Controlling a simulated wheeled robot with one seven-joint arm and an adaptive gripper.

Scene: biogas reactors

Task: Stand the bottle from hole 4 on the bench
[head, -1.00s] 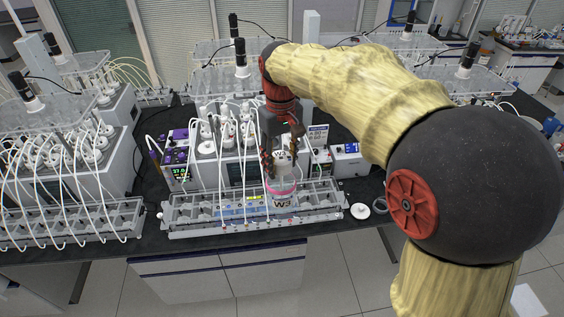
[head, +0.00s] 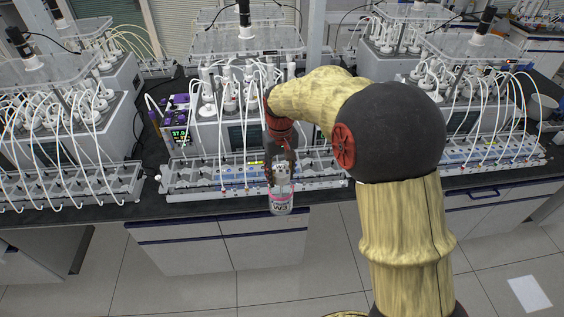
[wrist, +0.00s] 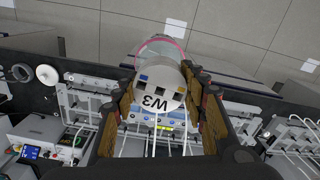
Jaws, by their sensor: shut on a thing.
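The black bench (head: 130,212) runs behind the bottle. I cannot tell which hole it came from.
A clear rack (head: 205,188) with thin white tubes lies along the bench front. A white disc (wrist: 47,75) and a ring (wrist: 22,72) lie on the bench beside it. Another rack (head: 85,188) stands left.

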